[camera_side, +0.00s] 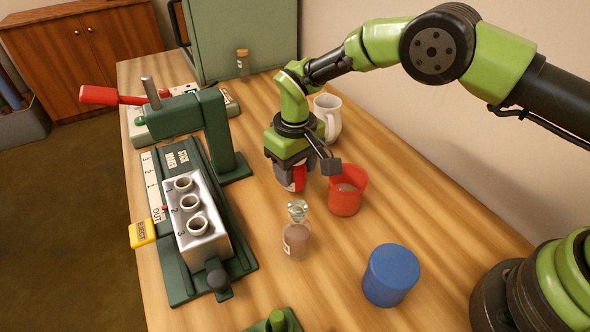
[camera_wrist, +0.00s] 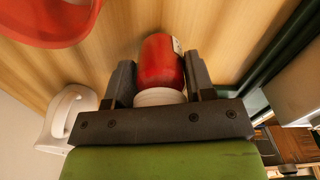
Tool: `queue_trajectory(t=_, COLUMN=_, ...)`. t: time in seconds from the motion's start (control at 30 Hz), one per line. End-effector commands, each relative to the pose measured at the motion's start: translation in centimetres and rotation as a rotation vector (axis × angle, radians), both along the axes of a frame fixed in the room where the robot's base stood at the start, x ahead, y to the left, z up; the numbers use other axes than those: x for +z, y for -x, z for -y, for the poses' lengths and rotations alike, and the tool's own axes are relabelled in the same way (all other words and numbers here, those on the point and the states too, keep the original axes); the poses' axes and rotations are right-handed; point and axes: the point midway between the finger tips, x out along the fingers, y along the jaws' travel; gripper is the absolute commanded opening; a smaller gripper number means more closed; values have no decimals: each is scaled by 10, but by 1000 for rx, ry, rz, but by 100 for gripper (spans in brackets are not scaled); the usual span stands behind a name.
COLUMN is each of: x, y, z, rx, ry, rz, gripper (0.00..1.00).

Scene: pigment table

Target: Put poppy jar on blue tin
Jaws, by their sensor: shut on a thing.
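The poppy jar (camera_wrist: 163,62), red with a white lid and a pale label, is between the two dark fingers of my gripper (camera_wrist: 159,78) in the wrist view. In the side view my gripper (camera_side: 290,172) points down at mid-table, shut on the jar (camera_side: 297,181), most of which the gripper hides. I cannot tell whether the jar touches the table. The blue tin (camera_side: 390,275) stands upright at the front right of the table, apart from the gripper, with nothing on its top.
A red cup (camera_side: 346,194) stands close right of my gripper, and a stoppered glass bottle (camera_side: 297,238) in front. A white mug (camera_side: 328,116) is behind. A green press with a metal block (camera_side: 196,222) fills the left. Bare wood lies between bottle and tin.

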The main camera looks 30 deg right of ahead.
Motion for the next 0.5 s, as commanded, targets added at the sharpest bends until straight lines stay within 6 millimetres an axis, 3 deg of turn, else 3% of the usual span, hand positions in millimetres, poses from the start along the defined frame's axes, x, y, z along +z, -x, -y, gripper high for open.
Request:
queue_trajectory(t=0.3, x=64, y=-1, z=0, rx=1, ry=-2, rz=5, gripper=19)
queue_trajectory(t=0.5, x=89, y=0, z=0, rx=1, ry=-1, rz=1, gripper=19)
